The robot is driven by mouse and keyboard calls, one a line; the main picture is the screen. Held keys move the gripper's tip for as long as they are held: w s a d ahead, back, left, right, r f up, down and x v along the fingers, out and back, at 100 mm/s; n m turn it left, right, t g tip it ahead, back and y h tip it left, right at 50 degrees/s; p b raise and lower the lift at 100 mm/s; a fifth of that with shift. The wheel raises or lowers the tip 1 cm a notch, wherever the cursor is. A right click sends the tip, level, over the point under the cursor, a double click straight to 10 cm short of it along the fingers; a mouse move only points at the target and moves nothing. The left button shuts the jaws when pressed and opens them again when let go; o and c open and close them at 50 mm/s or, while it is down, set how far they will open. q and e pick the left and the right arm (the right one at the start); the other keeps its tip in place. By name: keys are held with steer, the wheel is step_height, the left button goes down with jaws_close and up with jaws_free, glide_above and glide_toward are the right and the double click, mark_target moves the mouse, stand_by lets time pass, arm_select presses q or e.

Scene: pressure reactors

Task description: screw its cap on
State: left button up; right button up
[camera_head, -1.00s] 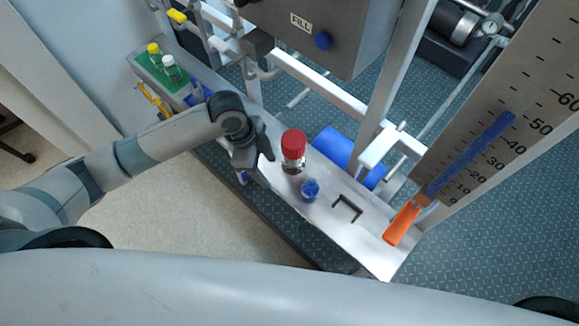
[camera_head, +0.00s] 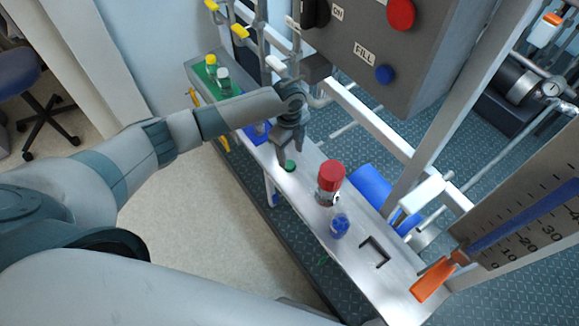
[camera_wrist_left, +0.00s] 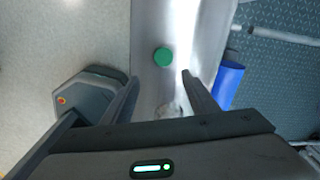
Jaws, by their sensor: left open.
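A small green cap (camera_head: 290,166) sits on the metal shelf (camera_head: 312,212). My open left gripper (camera_head: 287,155) is over the shelf, close to the cap. In the left wrist view the green cap (camera_wrist_left: 163,57) lies just beyond the gap between the open fingers (camera_wrist_left: 160,78). A faint clear shape (camera_wrist_left: 172,107) shows between the fingers; I cannot tell what it is. A clear bottle with a large red cap (camera_head: 331,177) stands on the shelf to the right. A small blue item (camera_head: 340,224) is beside it. My right gripper is out of view.
A green mat (camera_head: 202,77) at the shelf's far end holds bottles with yellow (camera_head: 211,60) and white (camera_head: 223,74) caps. A grey control box (camera_head: 410,50) overhangs behind. A blue cylinder (camera_head: 372,188) is behind the shelf. An orange-handled tool (camera_head: 432,279) is at right.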

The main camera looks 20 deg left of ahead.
mark_target(289, 164)
arm_select(q)
steer(key=shift+w+a+f+m, duration=0.2)
steer(key=shift+w+a+m, duration=0.1)
steer(key=shift+w+a, duration=0.6)
steer(key=shift+w+d, duration=0.1)
steer(key=shift+d, duration=0.05)
steer(key=shift+f, duration=0.15)
steer(key=shift+f, duration=1.05)
steer(key=shift+f, duration=0.1)
steer(key=shift+d+f+p, duration=0.1)
steer(key=shift+f+p, duration=0.15)
steer(key=shift+p, duration=0.15)
steer(key=f, duration=0.1)
steer(key=f+p, duration=0.1)
steer(key=f, duration=0.1)
steer(key=shift+s+d+f, duration=0.15)
steer(key=shift+s+f, duration=0.05)
steer(key=shift+f, duration=0.55)
